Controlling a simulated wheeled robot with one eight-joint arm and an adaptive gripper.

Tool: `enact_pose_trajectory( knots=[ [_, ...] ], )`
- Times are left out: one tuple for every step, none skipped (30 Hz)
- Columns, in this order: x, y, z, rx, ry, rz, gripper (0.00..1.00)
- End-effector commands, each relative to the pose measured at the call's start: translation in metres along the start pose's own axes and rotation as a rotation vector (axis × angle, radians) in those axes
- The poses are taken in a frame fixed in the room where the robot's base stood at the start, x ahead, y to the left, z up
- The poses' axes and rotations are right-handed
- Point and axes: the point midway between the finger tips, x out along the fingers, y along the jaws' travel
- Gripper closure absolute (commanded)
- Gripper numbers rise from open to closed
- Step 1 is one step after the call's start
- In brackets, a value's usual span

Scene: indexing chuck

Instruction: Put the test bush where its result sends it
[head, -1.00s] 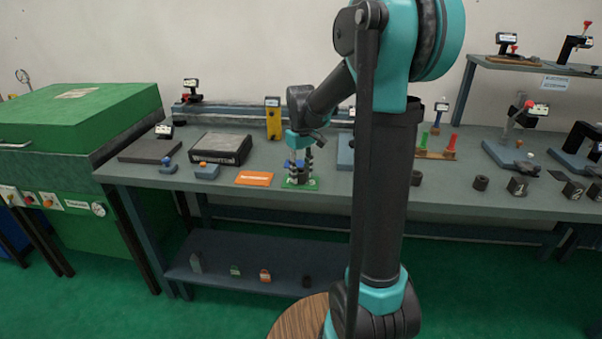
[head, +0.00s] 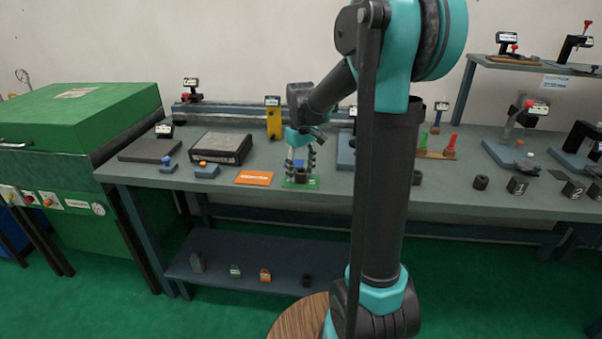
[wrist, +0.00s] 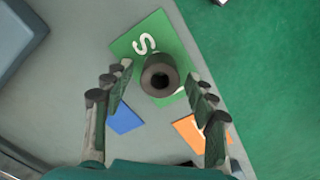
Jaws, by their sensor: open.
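The test bush, a dark grey ring-shaped part (wrist: 159,76), stands upright on a green mat (wrist: 124,48) marked with a white letter S. In the head view the bush (head: 301,176) and the green mat (head: 288,184) are at the front edge of the bench, below my arm. My gripper (wrist: 155,95) is open, its fingers on either side of the bush and apart from it in the wrist view. In the head view my gripper (head: 301,160) is just above the bush. No result shows readably.
An orange card (head: 254,178) lies left of the green mat, and a blue patch (wrist: 124,119) shows near it in the wrist view.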

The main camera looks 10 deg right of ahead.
Motion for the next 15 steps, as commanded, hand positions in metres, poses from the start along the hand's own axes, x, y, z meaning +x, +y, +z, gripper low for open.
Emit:
enact_pose_trajectory(
  knots=[
    [-0.008,0.0,0.0,0.0,0.0,0.0,0.43],
    [-0.012,0.0,0.0,0.0,0.0,0.0,0.43],
    [-0.02,0.0,0.0,0.0,0.0,0.0,0.43],
    [-0.026,0.0,0.001,0.0,0.0,0.0,0.43],
    [-0.032,0.0,0.001,0.0,0.0,0.0,0.43],
    [-0.04,0.0,0.0,0.0,0.0,0.0,0.43],
    [-0.047,0.0,0.0,0.0,0.0,0.0,0.43],
    [-0.053,0.0,0.0,0.0,0.0,0.0,0.43],
    [-0.061,0.0,0.001,0.0,0.0,0.0,0.43],
    [-0.067,0.0,0.0,0.0,0.0,0.0,0.43],
    [-0.073,0.0,0.0,0.0,0.0,0.0,0.43],
    [-0.08,0.0,0.0,0.0,0.0,0.0,0.43],
    [-0.085,0.0,0.0,0.0,0.0,0.0,0.43],
    [-0.089,0.0,0.0,0.0,0.0,0.0,0.43],
    [-0.095,0.0,0.0,0.0,0.0,0.0,0.43]
  ],
)
